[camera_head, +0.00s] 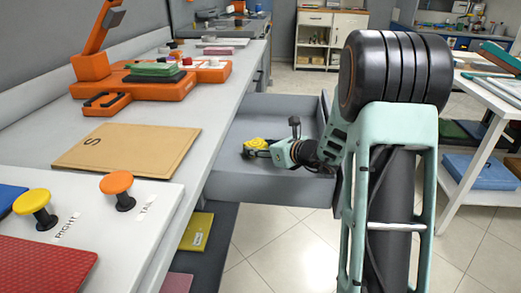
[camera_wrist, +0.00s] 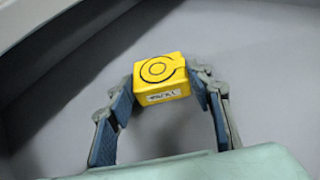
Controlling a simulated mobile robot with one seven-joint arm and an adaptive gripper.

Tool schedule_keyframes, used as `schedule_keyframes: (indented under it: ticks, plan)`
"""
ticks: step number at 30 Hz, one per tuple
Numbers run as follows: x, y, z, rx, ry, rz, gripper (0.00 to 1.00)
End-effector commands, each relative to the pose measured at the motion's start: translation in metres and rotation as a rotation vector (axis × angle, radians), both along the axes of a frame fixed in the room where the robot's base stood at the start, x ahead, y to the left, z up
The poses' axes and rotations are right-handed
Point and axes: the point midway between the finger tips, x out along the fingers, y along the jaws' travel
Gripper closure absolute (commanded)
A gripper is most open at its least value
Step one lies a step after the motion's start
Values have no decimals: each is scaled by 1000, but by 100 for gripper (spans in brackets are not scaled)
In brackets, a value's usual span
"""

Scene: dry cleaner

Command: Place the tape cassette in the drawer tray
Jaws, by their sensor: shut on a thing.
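The yellow tape cassette (camera_wrist: 163,80) has a dark ring marking on top and a white label on its side. My gripper (camera_wrist: 163,84) is shut on it, with one finger against each side. In the head view the cassette (camera_head: 257,144) shows at the tip of my gripper (camera_head: 259,149), over the open grey drawer tray (camera_head: 262,188). My gripper reaches in from the right. Grey drawer surfaces surround the cassette in the wrist view. I cannot tell whether the cassette touches the drawer floor.
The drawer sticks out from under a grey worktop (camera_head: 217,99). On the worktop are an orange machine (camera_head: 146,90), a tan folder (camera_head: 127,148) and a panel with yellow and orange knobs (camera_head: 117,184). A white shelf table (camera_head: 500,95) stands at the right.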

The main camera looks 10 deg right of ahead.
Motion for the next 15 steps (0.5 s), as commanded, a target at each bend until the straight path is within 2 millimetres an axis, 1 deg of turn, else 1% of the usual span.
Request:
schedule_keyframes:
  ticks: [4,9,10,14,15]
  plan:
    - [0,0,2,0,-1,0,77]
    - [0,0,-4,0,-1,0,77]
    - [0,0,-2,0,-1,0,50]
    - [0,0,-2,0,0,0,35]
    - [0,0,-2,0,0,0,35]
